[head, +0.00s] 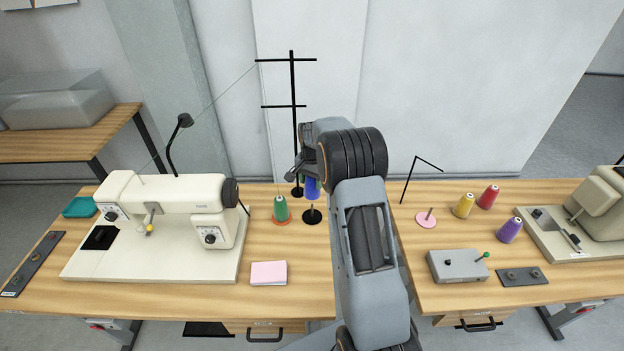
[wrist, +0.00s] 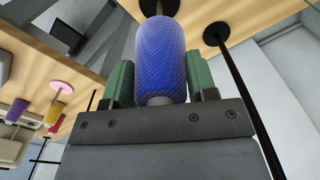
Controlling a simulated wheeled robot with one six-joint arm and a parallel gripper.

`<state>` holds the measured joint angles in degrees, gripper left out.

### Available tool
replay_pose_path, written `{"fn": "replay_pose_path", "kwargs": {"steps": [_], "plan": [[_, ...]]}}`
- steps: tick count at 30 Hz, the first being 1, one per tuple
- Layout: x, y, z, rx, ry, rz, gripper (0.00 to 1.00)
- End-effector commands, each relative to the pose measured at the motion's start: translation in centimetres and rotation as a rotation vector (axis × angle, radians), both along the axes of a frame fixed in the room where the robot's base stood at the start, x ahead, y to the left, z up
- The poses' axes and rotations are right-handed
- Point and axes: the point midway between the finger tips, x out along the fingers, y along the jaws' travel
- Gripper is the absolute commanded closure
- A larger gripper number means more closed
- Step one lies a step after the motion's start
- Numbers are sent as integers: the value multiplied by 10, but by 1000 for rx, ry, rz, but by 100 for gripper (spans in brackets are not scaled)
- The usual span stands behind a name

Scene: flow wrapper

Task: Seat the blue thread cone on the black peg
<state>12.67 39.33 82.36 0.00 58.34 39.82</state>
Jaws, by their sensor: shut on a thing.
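The blue thread cone (head: 313,188) is held by my gripper (head: 308,178) above the table, just over the black peg (head: 312,208) on its round black base (head: 312,217). In the head view the cone is partly hidden by my arm, and a small gap shows between it and the base. In the wrist view the cone (wrist: 161,50) stands between the green finger pads of my gripper (wrist: 160,82), which is shut on it. A dark round edge shows behind the cone's far end there; the peg itself is hidden.
A green cone (head: 281,208) on an orange base stands close left. The black thread stand (head: 293,120) rises just behind. A sewing machine (head: 165,220) and a pink pad (head: 268,273) are left. A pink-based peg (head: 427,219) and yellow, red and purple cones (head: 509,230) are right.

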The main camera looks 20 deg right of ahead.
Motion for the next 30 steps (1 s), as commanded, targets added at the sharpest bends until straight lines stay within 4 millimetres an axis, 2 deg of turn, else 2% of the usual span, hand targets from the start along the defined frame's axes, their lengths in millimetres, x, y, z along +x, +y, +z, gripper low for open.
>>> {"fn": "replay_pose_path", "kwargs": {"steps": [30], "plan": [[-1, -2, -77, -1, -1, -4, 75]]}}
